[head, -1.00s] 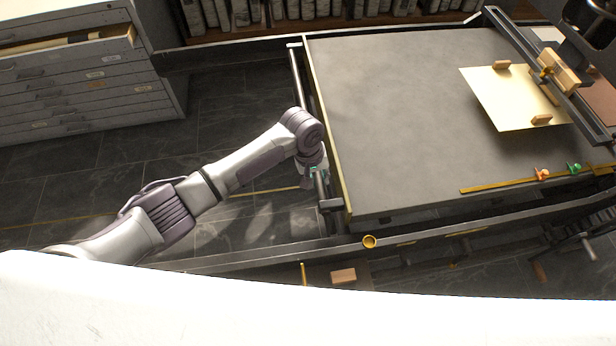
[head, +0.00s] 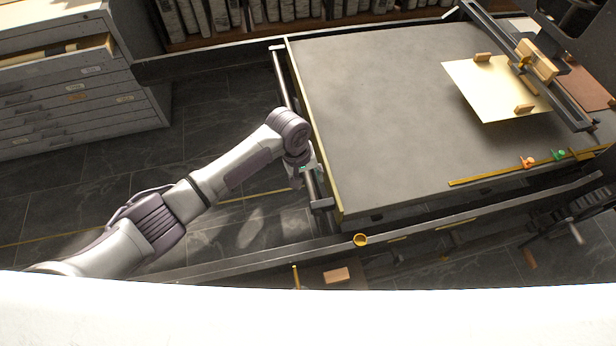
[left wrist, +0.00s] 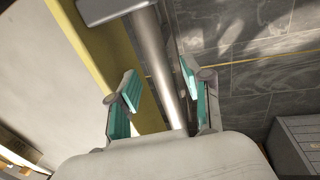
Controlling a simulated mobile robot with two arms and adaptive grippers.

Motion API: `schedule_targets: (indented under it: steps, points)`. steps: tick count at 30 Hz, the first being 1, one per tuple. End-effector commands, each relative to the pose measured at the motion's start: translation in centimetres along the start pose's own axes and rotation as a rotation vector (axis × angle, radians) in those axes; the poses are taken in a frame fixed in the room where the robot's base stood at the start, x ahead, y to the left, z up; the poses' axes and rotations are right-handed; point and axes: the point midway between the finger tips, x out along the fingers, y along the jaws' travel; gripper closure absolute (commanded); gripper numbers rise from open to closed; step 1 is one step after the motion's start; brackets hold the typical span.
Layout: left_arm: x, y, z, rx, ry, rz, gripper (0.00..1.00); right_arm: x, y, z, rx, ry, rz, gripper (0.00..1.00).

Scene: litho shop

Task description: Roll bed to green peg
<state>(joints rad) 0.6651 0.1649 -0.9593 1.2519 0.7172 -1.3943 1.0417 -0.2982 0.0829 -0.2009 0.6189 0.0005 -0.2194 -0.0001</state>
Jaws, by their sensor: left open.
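The bed (head: 400,110) is a wide grey slab with a pale edge. A metal bar (head: 281,75) runs along its left end; it also shows in the left wrist view (left wrist: 163,65). My left gripper (head: 305,176) is at this bar. In the left wrist view my left gripper (left wrist: 160,84) is open, its teal-padded fingers on either side of the bar. I cannot tell whether they touch it. The green peg (head: 558,154) stands on a brass strip (head: 485,179) at the lower right, right of an orange peg (head: 527,162). My right gripper is not in view.
A cream sheet (head: 490,95) with wooden blocks lies on the bed beneath a dark crossbar (head: 540,75). A drawer cabinet (head: 80,100) stands at left. Floor between is clear.

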Motion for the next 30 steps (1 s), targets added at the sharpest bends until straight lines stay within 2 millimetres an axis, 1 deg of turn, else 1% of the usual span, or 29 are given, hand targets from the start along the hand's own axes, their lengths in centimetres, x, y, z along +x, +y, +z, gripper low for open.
schedule_targets:
  steps: [5, 12, 15, 18, 21, 30]
  points:
    - [-3.2, 0.1, -0.1, 0.002, 0.005, 0.004, 0.51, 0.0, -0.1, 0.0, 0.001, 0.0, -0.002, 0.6]
    - [-8.2, 0.0, -0.1, 0.002, 0.004, 0.003, 0.51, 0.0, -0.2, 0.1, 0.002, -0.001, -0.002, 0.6]
    - [-9.8, 0.1, -0.2, 0.0, 0.004, 0.003, 0.51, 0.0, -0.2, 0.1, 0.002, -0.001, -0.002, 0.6]
    - [-10.8, 0.1, -0.1, 0.0, 0.003, 0.002, 0.51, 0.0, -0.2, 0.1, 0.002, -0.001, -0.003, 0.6]
    - [-11.3, 0.0, -0.1, 0.0, 0.001, 0.001, 0.51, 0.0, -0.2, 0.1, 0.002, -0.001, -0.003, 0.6]
    - [-11.4, 0.0, -0.1, 0.0, 0.002, 0.001, 0.51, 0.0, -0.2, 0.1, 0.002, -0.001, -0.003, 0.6]
